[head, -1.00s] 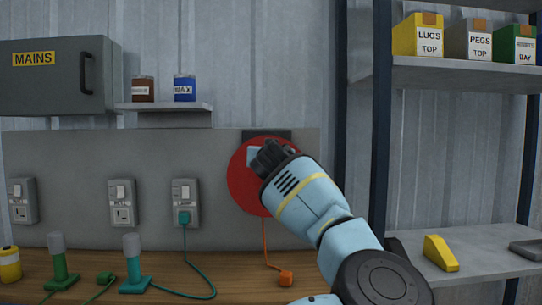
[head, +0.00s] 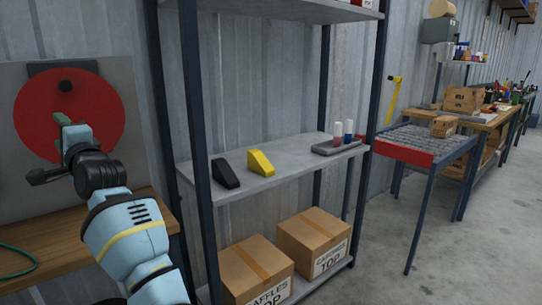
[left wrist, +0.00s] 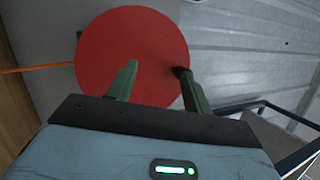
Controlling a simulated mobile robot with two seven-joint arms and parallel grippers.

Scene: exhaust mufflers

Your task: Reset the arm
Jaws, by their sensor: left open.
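My left gripper (head: 52,148) is at the left of the head view, in front of the red disc (head: 92,112) on the grey wall panel. Its two green fingers (left wrist: 158,70) show spread apart in the left wrist view with nothing between them. The red disc (left wrist: 125,50) lies beyond them. My right gripper is not in view.
A metal shelf (head: 300,160) stands right of the arm, holding a black wedge (head: 225,174) and a yellow wedge (head: 261,163). Cardboard boxes (head: 314,242) are below. A table with a red edge (head: 402,152) stands further right, with open floor before it.

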